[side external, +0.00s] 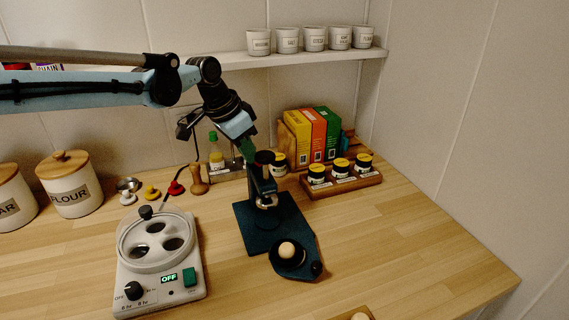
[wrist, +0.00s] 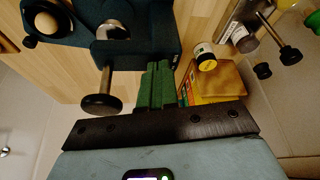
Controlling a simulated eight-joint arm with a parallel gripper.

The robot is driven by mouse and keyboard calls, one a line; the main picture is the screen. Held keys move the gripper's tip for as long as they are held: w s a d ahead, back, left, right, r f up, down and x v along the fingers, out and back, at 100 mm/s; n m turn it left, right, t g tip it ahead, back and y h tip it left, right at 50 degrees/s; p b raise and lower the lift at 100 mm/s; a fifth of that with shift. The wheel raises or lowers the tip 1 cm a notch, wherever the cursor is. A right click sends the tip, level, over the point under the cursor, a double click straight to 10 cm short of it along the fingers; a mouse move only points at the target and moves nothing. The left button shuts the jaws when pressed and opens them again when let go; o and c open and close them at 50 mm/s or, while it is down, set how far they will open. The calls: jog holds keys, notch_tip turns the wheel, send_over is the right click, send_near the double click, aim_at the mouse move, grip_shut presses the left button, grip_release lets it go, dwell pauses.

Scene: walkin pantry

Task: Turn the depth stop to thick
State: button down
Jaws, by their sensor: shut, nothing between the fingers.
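A dark teal press-like tool (side external: 262,222) stands on the wooden counter, with an upright body and a flat base. A black round knob (side external: 264,157) sits at its top. In the wrist view a black knob on a metal shaft (wrist: 101,104) sticks out of the teal body (wrist: 150,25). I cannot tell which part is the depth stop, and no thick mark is readable. My gripper (side external: 248,150) is shut and empty, close beside the top of the tool. Its green fingers (wrist: 158,70) point at the teal body, right of the knob; contact is unclear.
A pale ball (side external: 287,250) sits in a dark round cup at the tool's front. A white appliance (side external: 160,262) reading OFF stands left. Boxes (side external: 318,135) and a wooden rack of jars (side external: 341,182) stand behind right.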

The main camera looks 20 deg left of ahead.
jog(key=m, duration=0.1)
jog(key=m+g+h, duration=0.1)
jog(key=m, duration=0.3)
jog(key=shift+w+a, duration=0.3)
jog(key=shift+w, duration=0.4)
jog(key=shift+d, duration=0.1)
dwell(1.5)
jog(key=shift+d, duration=0.15)
